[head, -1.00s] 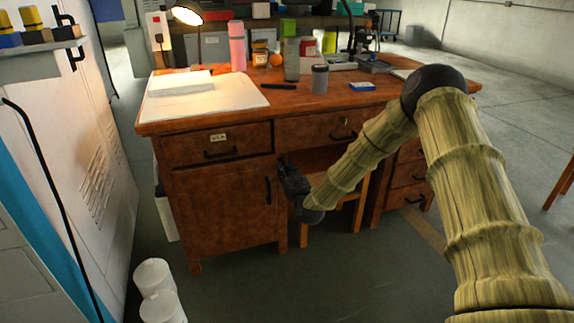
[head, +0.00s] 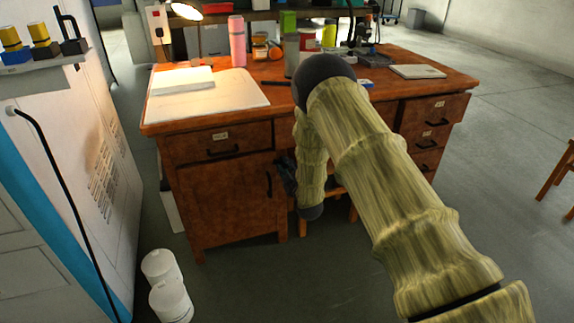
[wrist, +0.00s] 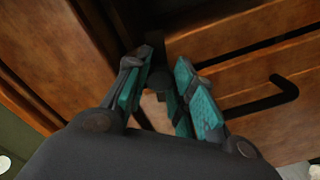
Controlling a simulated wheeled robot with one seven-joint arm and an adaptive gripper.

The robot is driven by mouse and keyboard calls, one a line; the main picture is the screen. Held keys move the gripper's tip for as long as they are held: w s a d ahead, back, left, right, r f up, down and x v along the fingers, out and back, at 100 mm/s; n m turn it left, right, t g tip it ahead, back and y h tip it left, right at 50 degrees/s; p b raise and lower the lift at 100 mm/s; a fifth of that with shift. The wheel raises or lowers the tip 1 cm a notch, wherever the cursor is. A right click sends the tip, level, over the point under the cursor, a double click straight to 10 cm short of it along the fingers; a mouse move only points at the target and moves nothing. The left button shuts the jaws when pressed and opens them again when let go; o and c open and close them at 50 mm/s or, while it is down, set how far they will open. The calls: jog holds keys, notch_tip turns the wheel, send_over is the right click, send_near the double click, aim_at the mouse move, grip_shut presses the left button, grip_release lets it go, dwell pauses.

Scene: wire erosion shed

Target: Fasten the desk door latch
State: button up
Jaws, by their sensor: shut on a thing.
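The wooden desk (head: 350,95) has a door (head: 225,205) at its lower left, under a labelled drawer. The door looks shut, with a black upright handle (head: 268,185). My gripper (head: 287,172) is just right of that handle, at the edge of the kneehole, partly hidden by my arm. In the wrist view, my gripper (wrist: 160,70) has its teal-padded fingers around a small dark rounded piece (wrist: 158,80), which looks like the latch knob. A wooden front with a black handle (wrist: 262,100) is right of the fingers. The rest of the latch is hidden.
A lamp (head: 187,11), a pink bottle (head: 237,42) and papers (head: 205,95) are on the desk. White canisters (head: 170,298) stand on the floor at left, near a pale cabinet (head: 70,170). A stool stands in the kneehole.

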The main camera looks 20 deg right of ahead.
jog(key=shift+n, duration=1.1)
jog(key=shift+d, duration=0.1)
jog(key=o, duration=1.1)
jog(key=shift+c, duration=0.2)
jog(key=shift+s, duration=0.4)
jog(key=s, duration=1.1)
jog(key=shift+d, duration=0.2)
